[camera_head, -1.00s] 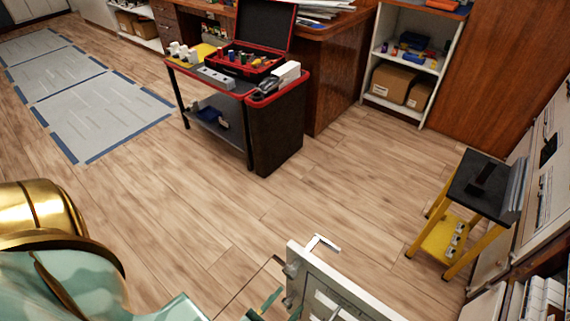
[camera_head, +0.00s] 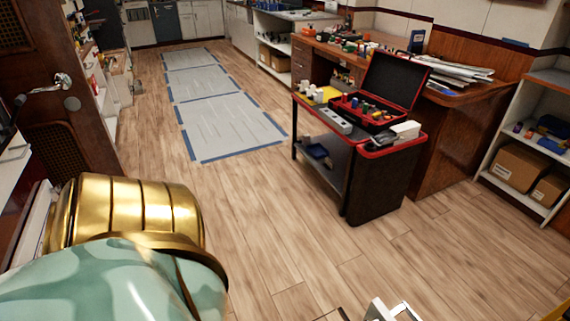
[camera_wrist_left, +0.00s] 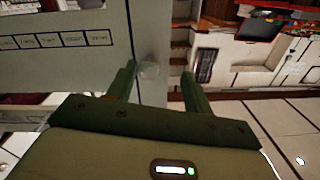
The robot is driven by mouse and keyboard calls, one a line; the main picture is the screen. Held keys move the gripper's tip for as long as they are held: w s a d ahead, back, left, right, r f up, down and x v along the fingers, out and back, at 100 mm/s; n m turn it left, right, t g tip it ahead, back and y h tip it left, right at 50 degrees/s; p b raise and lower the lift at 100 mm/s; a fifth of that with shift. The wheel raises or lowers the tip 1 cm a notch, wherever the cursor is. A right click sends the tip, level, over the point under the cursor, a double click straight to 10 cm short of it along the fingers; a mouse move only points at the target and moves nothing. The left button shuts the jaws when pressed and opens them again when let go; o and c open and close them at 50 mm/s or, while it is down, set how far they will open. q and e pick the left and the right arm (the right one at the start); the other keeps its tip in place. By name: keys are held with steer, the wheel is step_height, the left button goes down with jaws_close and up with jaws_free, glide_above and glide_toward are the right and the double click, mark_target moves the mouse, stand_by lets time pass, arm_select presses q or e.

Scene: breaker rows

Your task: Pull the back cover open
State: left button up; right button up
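A pale grey panel (camera_wrist_left: 70,65) with a row of printed labels fills the left of the left wrist view, its edge running upright near the middle. I cannot tell for certain that it is the back cover. A small pale round knob (camera_wrist_left: 150,70) shows by that edge. My left gripper (camera_wrist_left: 160,78) has its two green fingers apart, one on each side of the knob, with gaps visible. Contact cannot be seen. My right gripper is in neither current view.
A black cart with red trim (camera_head: 375,180) carries an open toolbox (camera_head: 395,85). A wooden desk (camera_head: 455,130) and a white shelf (camera_head: 545,205) stand behind it. Taped grey mats (camera_head: 225,115) lie at the back. The wood floor (camera_head: 290,240) before the cart is clear.

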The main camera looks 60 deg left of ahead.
arm_select(q)
steer(key=shift+a+r, duration=0.1)
steer(key=shift+r, duration=0.1)
arm_select(e)
steer(key=shift+w+r, duration=0.1)
arm_select(q)
steer(key=s+b, duration=0.2)
steer(key=s, duration=1.6)
steer(key=shift+s+a+f, duration=0.15)
steer(key=shift+s+a, duration=0.2)
arm_select(e)
steer(key=shift+w+d+f+m, duration=0.15)
steer(key=shift+d+f+m, duration=0.15)
steer(key=shift+d+f, duration=0.45)
steer(key=shift+a+f, duration=0.1)
steer(key=shift+s, duration=0.2)
